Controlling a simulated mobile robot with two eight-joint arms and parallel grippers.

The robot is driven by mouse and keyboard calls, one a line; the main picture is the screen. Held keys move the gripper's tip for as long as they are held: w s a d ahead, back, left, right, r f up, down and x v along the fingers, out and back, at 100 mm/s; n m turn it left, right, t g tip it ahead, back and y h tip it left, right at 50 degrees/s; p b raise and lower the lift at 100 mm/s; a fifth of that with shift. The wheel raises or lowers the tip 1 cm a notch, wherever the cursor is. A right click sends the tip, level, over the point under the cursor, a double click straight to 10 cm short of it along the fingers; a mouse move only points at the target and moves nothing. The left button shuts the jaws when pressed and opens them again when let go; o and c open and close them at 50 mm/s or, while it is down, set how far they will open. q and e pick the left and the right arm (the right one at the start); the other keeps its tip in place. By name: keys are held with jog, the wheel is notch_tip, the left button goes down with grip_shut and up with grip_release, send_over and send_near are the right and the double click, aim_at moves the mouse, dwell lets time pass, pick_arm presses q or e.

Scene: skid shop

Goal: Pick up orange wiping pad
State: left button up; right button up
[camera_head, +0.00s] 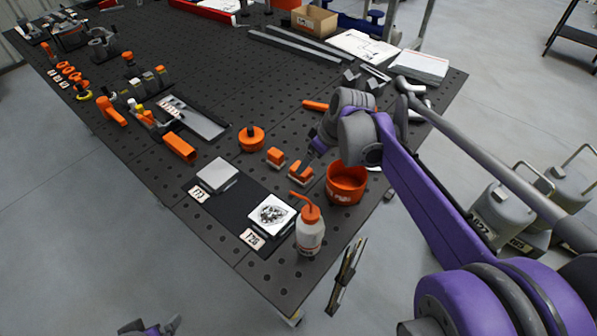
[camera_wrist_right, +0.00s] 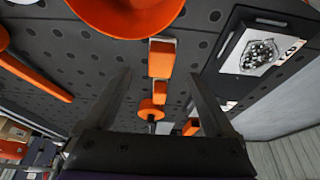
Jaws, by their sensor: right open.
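Two small orange blocks lie on the black perforated bench; which one is the wiping pad I cannot tell for sure. The nearer block (camera_head: 303,172) has a grey edge and sits beside the orange bowl; the farther block (camera_head: 276,155) is just up and left of it. The right wrist view shows the nearer block (camera_wrist_right: 161,62) and the farther one (camera_wrist_right: 160,92) in line between the fingers.
An orange bowl (camera_head: 346,184) stands right beside the nearer block. A white bottle with orange cap (camera_head: 310,232) and a black mat (camera_head: 222,206) with grey plates are at the front. An orange round knob (camera_head: 251,138) is to the left. The bench middle is fairly clear.

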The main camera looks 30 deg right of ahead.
jog(key=x, duration=0.7)
jog(key=shift+w+a, duration=0.15)
jog(key=shift+w, duration=0.15)
jog(key=shift+r, duration=0.1)
grip_shut()
notch_tip(320, 180, up, 10)
jog(key=shift+p, duration=0.3)
jog(key=c, duration=0.7)
grip_release()
jog(key=c, duration=0.6)
